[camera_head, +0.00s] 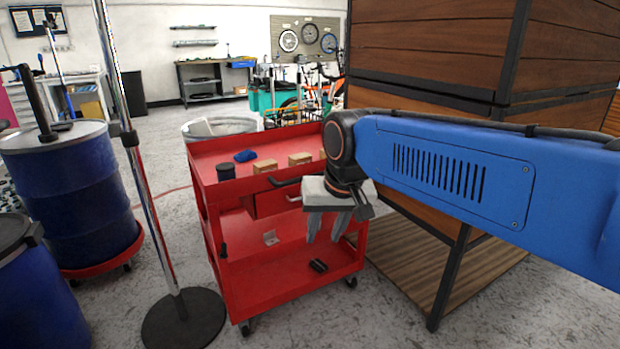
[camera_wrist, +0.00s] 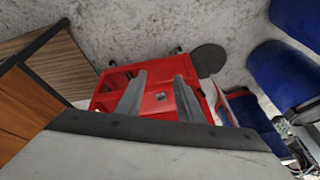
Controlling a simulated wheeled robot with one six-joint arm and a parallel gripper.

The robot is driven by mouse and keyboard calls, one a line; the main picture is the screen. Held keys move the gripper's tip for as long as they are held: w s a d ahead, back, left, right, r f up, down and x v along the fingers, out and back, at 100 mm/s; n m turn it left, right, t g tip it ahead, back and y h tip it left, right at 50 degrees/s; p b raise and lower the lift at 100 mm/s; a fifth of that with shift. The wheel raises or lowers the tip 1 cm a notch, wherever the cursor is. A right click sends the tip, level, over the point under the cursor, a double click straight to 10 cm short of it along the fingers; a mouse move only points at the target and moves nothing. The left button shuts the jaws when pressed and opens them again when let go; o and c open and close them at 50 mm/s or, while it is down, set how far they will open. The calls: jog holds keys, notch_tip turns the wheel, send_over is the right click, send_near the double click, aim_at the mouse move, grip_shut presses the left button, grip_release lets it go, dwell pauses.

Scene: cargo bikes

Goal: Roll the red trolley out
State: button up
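The red trolley (camera_head: 232,264) stands upright on its castors in the middle of the head view. It has a top tray, a lower shelf and red drawer fronts with dark handles. My gripper (camera_head: 324,238) hangs fingers down in front of the trolley's right part and hides some of it. Its two grey fingers are apart with nothing seen between them. In the wrist view my gripper (camera_wrist: 160,76) is also open, with the red trolley (camera_wrist: 112,82) behind the fingers. I cannot tell whether the fingers touch it.
A chrome pole on a round black base (camera_head: 184,320) stands close left of the trolley. Blue drums (camera_head: 70,190) stand farther left. A tall wooden crate (camera_head: 430,45) stands close right. Small boxes (camera_head: 300,159), a blue cloth (camera_head: 246,156) and a dark jar (camera_head: 226,171) sit on the top tray.

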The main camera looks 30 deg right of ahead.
jog(key=w+d+r+m+g, duration=0.1)
jog(key=w+d+r+m, duration=0.4)
jog(key=w, duration=0.6)
jog(key=w+d+r+m, duration=0.4)
jog(key=w+d, duration=0.2)
jog(key=w, duration=0.5)
jog(key=w+d+r+m+g, duration=0.1)
jog(key=w+d+r+m, duration=0.4)
jog(key=w, duration=0.6)
jog(key=w+f, duration=0.1)
jog(key=f, duration=0.5)
jog(key=w+f, duration=0.1)
jog(key=f, duration=0.5)
jog(key=w+f, duration=0.1)
jog(key=f, duration=0.5)
jog(key=shift+d+f, duration=0.1)
jog(key=shift+d, duration=0.25)
grip_shut()
